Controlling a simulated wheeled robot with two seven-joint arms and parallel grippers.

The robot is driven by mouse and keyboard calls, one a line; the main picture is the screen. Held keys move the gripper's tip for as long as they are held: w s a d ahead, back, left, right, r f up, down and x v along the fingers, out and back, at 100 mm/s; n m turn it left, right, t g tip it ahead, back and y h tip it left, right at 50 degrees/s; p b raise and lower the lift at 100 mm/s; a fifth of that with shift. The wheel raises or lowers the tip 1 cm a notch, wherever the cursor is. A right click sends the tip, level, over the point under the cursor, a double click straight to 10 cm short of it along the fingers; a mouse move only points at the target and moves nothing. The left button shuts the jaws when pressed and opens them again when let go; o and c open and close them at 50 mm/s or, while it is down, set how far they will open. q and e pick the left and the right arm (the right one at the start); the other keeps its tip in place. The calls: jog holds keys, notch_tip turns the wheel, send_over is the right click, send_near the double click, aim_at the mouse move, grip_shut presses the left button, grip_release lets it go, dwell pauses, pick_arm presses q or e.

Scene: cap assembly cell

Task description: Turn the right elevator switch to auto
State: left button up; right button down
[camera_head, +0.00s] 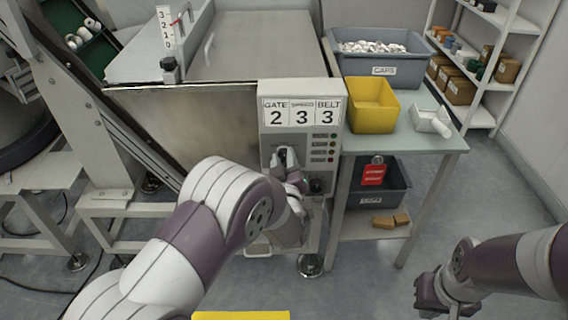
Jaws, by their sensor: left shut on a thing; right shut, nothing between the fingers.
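A grey control box (298,91) stands in the middle, with a label plate reading GATE 2, 3, BELT 3. A column of small buttons or lamps sits on its right side. A black knob (316,186) shows low on its face, just right of my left gripper. My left gripper (287,158) is at the box's face, shut on a small control that its fingers and wrist mostly hide. I cannot tell which way that control points. My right gripper (432,296) is low at the right, away from the box, shut and empty.
Right of the box, a table (405,135) bears a yellow bin (371,106), a grey CAPS bin (385,72) and a white scoop (433,121). A dark crate (385,190) with a red tag is below. A shelf with boxes stands far right. Floor is clear between table and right arm.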

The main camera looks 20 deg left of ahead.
pick_arm(q)
jog(key=shift+f+n, duration=0.1)
jog(key=shift+n, duration=0.5)
jog(key=shift+b, duration=0.3)
jog(key=o, duration=1.1)
jog(key=shift+c, duration=0.2)
jog(key=p+v, duration=0.1)
jog(key=v, duration=1.1)
jog(key=shift+s+p, duration=0.35)
jog(key=shift+s, duration=0.05)
jog(key=shift+d, duration=0.15)
